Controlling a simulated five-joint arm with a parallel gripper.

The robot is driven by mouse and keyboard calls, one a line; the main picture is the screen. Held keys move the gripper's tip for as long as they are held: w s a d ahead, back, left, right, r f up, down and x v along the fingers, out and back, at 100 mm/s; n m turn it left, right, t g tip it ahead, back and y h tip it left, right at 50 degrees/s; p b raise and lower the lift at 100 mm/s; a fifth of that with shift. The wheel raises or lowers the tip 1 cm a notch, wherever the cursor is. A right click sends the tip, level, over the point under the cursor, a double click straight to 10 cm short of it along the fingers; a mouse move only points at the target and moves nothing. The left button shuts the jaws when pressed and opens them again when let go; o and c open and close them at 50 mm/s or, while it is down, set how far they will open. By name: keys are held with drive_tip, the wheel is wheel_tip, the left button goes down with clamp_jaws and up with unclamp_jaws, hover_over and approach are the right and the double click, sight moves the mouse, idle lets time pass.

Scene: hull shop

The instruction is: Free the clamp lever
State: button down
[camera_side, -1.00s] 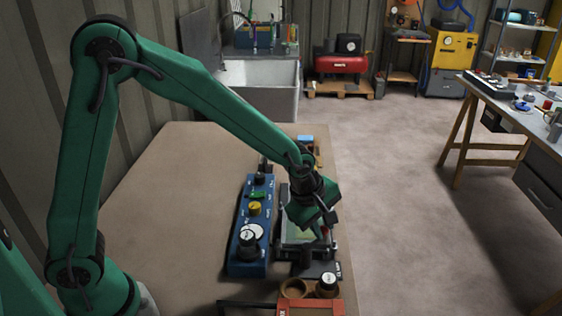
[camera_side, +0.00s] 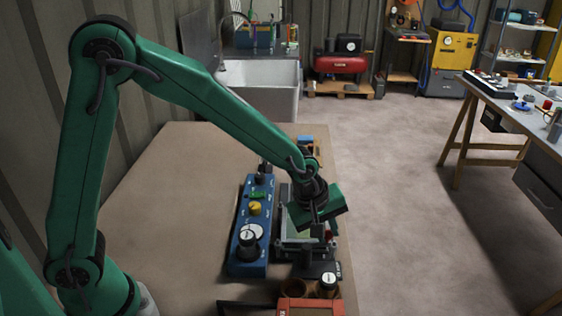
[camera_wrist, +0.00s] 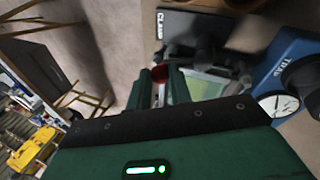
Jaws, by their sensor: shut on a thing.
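The clamp (camera_side: 284,226) is a dark grey fixture beside the blue panel, with a pale green plate (camera_wrist: 205,88) inside it. Its black base plate reads CLAMP in the wrist view (camera_wrist: 190,22). The clamp lever has a red end (camera_wrist: 160,73), seen between my fingers in the wrist view; in the side view a bit of red (camera_side: 328,234) shows at the clamp's right side. My gripper (camera_side: 318,229) points down over the right side of the clamp and is shut on the lever. The fingers hide most of the lever.
The blue control panel (camera_side: 243,268) with black and yellow knobs and a dial stands close on the left. A red box (camera_side: 318,307) with a round-topped item is in front. The bench's right edge is near the clamp. The bench left of the panel is clear.

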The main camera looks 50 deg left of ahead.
sight(327, 233)
drive_tip(key=c, duration=1.6)
unclamp_jaws()
drive_tip(key=shift+o, duration=0.2)
drive_tip(key=shift+r, duration=0.15)
drive_tip(key=d+v, duration=0.1)
drive_tip(key=v, duration=0.6)
drive_tip(key=shift+a+r, duration=0.2)
drive_tip(key=shift+a, duration=0.35)
drive_tip(key=shift+s, duration=0.1)
drive_tip(key=shift+o, duration=1.4)
drive_tip(key=shift+w+d+f+g+y, duration=0.1)
drive_tip(key=shift+w+d+g+y, duration=0.15)
drive_tip(key=shift+w+g, duration=0.4)
drive_tip(key=shift+w+d+g+y, duration=0.2)
drive_tip(key=shift+w+g, duration=0.25)
drive_tip(key=shift+w, duration=0.35)
drive_tip(key=shift+w+d+n+g+y, duration=0.15)
drive_tip(key=shift+w+d+g+y, duration=0.15)
drive_tip(key=shift+w+g, duration=0.5)
drive_tip(key=shift+w+d+n+g+y, duration=0.15)
drive_tip(key=shift+w+g+y, duration=0.3)
drive_tip(key=shift+g, duration=0.55)
drive_tip(key=shift+w+d+n+g+y, duration=0.1)
drive_tip(key=shift+w+d+g+y, duration=0.15)
drive_tip(key=shift+w+g, duration=0.55)
